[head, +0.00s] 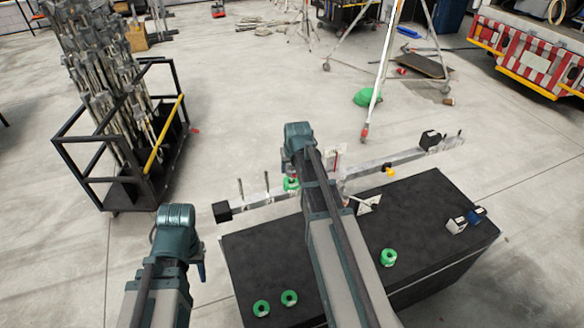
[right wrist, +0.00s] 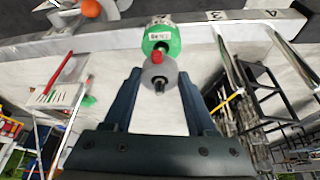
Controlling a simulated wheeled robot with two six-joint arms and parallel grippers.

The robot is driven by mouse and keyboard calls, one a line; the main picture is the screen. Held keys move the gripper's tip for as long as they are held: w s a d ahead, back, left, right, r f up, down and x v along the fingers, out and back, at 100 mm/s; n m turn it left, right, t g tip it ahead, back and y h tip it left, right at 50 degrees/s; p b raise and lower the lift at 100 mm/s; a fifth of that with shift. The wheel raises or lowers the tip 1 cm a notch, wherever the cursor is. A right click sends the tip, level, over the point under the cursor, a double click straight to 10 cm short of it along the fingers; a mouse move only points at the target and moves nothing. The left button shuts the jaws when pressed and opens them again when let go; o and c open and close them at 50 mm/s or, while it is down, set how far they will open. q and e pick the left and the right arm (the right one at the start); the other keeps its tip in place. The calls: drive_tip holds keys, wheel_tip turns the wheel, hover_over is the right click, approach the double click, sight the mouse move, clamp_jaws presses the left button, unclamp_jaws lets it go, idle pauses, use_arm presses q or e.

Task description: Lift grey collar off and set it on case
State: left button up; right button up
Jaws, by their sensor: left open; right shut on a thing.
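The grey collar (right wrist: 160,77) is a small round ring in the right wrist view, between the fingertips of my right gripper (right wrist: 160,72), which is shut on it. A dark pin tip shows at its middle. A red piece (right wrist: 157,57) and a green collar (right wrist: 162,38) are just beyond it by the pale rail; whether they touch it I cannot tell. The black case (head: 430,235) stands in front of the rail (head: 405,156). My left gripper (head: 201,271) is open, left of the case.
Green rings (head: 388,257) lie on the case top, two of them near its front left. Small blocks (head: 457,225) stand at its right end. Pegs (head: 240,190) rise from the rail. A black rack of poles (head: 120,190) stands at left. Much of the case top is bare.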

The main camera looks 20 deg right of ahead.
drive_tip(key=shift+r+p, duration=1.55)
drive_tip(key=shift+r, duration=0.15)
